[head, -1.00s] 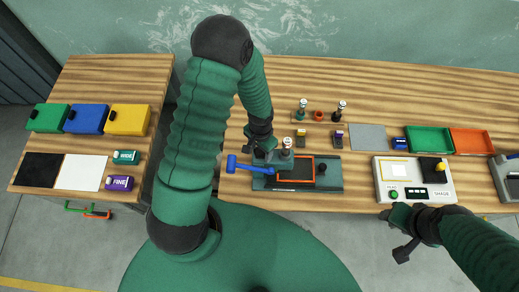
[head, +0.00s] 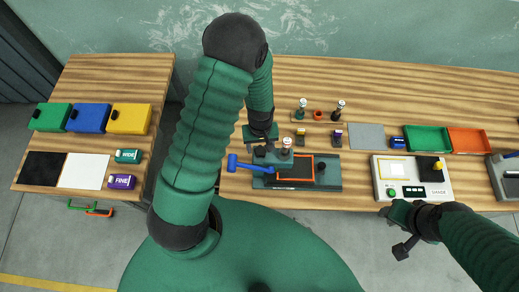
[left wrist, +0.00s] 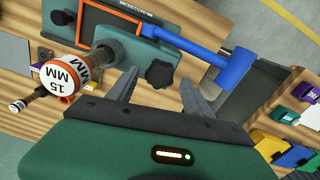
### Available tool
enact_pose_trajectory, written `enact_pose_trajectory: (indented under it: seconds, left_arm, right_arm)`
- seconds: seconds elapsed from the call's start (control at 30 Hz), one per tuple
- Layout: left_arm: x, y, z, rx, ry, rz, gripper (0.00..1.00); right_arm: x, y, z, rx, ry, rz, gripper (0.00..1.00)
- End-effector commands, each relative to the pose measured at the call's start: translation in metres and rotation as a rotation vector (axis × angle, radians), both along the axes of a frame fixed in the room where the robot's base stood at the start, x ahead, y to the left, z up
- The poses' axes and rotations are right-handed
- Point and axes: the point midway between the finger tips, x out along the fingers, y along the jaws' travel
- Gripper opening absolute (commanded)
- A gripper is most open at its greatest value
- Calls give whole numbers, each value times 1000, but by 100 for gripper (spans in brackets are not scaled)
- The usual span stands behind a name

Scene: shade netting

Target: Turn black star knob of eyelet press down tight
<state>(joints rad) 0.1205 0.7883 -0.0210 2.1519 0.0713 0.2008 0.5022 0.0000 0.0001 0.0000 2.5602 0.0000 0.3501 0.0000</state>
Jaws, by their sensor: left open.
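The eyelet press (head: 335,172) stands on the wooden bench, with a blue lever (head: 240,165) at its left and an orange frame on its bed. The press also shows in the left wrist view with its blue lever (left wrist: 236,68). Its black star knob (left wrist: 159,73) shows there beside the upright tool labelled 15 MM (left wrist: 65,78). My left gripper (left wrist: 160,92) is open, with one finger on each side of the knob in the picture; contact cannot be told. In the head view my left gripper (head: 262,140) is over the press's left end. My right gripper (head: 403,235) hangs at the front edge; its jaws are unclear.
A rack with several dies (head: 318,116) stands behind the press. A grey mat (head: 367,137), green tray (head: 429,152), orange tray (head: 470,153) and white control box (head: 379,185) lie to the right. Coloured boxes (head: 88,117) stand on the left bench.

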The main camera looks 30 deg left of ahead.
Motion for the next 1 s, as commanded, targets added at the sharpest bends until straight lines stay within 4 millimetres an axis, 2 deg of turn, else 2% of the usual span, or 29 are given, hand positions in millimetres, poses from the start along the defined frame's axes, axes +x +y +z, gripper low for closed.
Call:
enact_pose_trajectory:
  seconds: [0.1,0.2,0.47,0.8,1.0]
  left_arm:
    - [0,0,5,3,1,442,59]
    - [0,0,3,2,0,624,59]
    - [0,0,-1,1,0,629,59]
    - [0,0,-25,0,1,626,59]
    - [0,0,-26,0,1,626,59]
  right_arm:
    - [0,0,12,0,0,0,52]
    - [0,0,15,0,-1,0,52]
    - [0,0,11,0,0,0,52]
    - [0,0,-9,0,0,0,52]
    - [0,0,-9,0,0,0,52]
